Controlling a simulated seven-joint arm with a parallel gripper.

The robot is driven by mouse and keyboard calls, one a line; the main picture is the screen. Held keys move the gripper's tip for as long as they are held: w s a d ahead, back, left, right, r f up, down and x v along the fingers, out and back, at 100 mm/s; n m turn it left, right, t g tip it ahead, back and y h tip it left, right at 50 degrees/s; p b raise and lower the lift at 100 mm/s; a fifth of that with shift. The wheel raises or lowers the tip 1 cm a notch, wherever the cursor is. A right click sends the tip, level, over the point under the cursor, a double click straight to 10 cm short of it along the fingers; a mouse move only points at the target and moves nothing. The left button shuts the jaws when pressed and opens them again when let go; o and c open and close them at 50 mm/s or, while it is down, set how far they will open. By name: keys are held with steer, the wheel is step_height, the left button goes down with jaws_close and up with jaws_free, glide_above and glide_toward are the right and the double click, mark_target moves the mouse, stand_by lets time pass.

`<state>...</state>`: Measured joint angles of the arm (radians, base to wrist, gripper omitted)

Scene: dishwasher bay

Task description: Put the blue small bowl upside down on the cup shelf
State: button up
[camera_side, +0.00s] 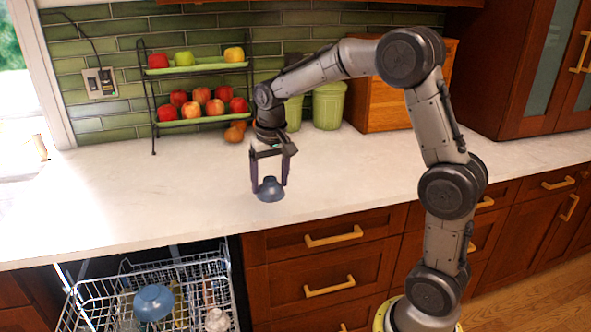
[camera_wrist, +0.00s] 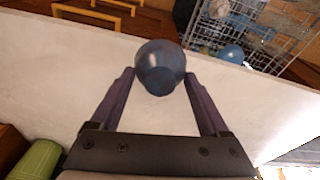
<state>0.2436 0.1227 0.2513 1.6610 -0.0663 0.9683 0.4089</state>
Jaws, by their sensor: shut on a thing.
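My gripper (camera_side: 270,185) is shut on a small blue bowl (camera_side: 270,190) and holds it above the white counter, near its front edge. The bowl is upside down, its foot facing up between the fingers. In the wrist view the blue bowl (camera_wrist: 160,68) sits between the two dark fingertips of my gripper (camera_wrist: 160,82), with its round base toward the camera. A second blue bowl (camera_side: 153,302) lies upside down in the dishwasher rack (camera_side: 190,262); it also shows in the wrist view (camera_wrist: 232,53). I cannot tell which part is the cup shelf.
The pulled-out rack is below the counter (camera_side: 130,200) at the lower left and holds other dishes. A two-tier fruit stand (camera_side: 205,122), green canisters (camera_side: 328,106) and a wooden box (camera_side: 385,100) stand at the back. The counter's front part is clear.

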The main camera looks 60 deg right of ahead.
steer(key=w+a+f+n, duration=0.4)
steer(key=w+a+f, duration=0.1)
steer(key=a+f, duration=0.6)
steer(key=s+a+f+n+y, duration=0.1)
steer(key=s+a+f+n, duration=0.1)
steer(key=a+f, duration=0.35)
steer(key=s+a+f+n, duration=0.1)
steer(key=s+a+f, duration=0.15)
steer(key=a, duration=0.55)
steer(key=shift+w+a+f, duration=0.1)
steer(key=shift+w+f, duration=0.1)
steer(key=shift+f, duration=3.45)
steer(key=shift+w+f, duration=0.2)
steer(key=shift+f, duration=3.45)
steer(key=shift+f, duration=0.55)
steer(key=o, duration=1.2)
